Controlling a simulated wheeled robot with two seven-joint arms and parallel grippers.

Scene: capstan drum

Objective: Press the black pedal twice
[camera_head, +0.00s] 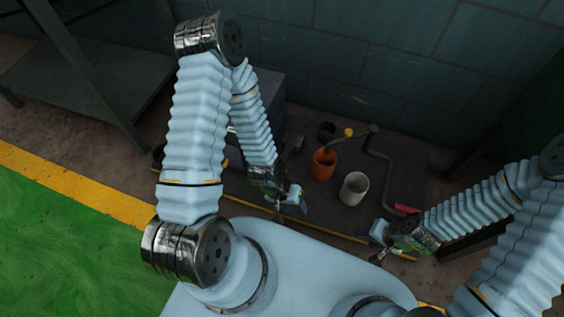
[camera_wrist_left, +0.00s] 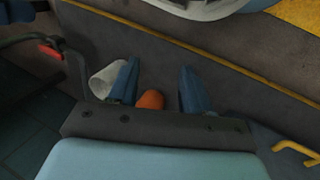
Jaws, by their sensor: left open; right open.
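I cannot make out a black pedal for certain in either view; dark shapes against the dark platform are hard to tell apart. My left gripper (camera_head: 291,203) is open and empty above the platform's front part, left of the white cup. In the left wrist view its two blue fingers stand apart (camera_wrist_left: 158,68) with the platform between them. My right gripper (camera_head: 376,243) is open near the platform's front edge, below the red-ended crank.
On the dark platform (camera_head: 318,203) stand an orange cup (camera_head: 324,164), a white cup (camera_head: 353,189), a dark cup-like shape (camera_head: 326,131) and a crank (camera_head: 378,150) with a red grip (camera_head: 406,208). A yellow strip (camera_head: 262,207) lines the front edge. A block wall (camera_head: 400,65) stands behind.

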